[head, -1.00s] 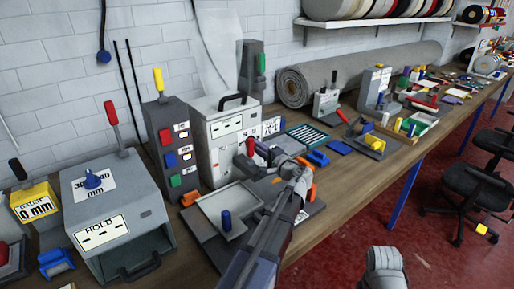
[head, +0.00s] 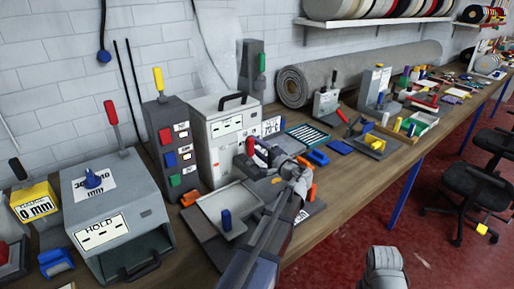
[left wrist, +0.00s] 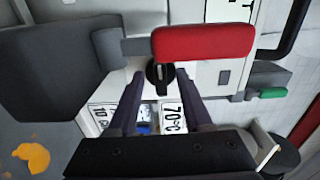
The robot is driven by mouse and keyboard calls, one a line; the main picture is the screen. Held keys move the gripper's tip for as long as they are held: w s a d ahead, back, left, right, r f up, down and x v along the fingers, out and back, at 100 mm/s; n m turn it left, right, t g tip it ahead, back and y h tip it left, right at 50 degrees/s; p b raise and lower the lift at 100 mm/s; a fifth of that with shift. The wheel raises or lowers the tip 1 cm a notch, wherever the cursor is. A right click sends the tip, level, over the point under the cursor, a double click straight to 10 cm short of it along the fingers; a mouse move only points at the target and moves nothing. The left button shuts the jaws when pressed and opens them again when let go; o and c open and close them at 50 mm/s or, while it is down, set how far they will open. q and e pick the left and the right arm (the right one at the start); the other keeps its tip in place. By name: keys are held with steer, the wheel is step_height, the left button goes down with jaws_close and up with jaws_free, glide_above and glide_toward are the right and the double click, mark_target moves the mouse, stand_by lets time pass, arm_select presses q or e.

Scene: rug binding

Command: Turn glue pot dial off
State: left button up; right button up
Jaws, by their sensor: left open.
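The glue pot appears to be the pale grey box (head: 220,150) with a black top handle, in the middle of the head view. A black round dial (left wrist: 160,74) with a pale pointer line shows in the left wrist view, near a 70°C label (left wrist: 172,117). My left gripper (left wrist: 163,85) is open, with its two dark fingers on either side of the dial; contact cannot be told. In the head view the left gripper (head: 258,153) is in front of the box's right side, and the dial is hidden there.
A red bar (left wrist: 203,42) lies close above the dial in the left wrist view. A grey tray (head: 232,203) sits in front of the box. A button tower (head: 165,135) stands left of it. Orange clips and blue parts lie to the right.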

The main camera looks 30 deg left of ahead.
arm_select(q)
steer(key=v, duration=0.7)
steer(key=shift+s+d, duration=0.15)
steer(key=shift+d, duration=0.2)
stand_by(0.4)
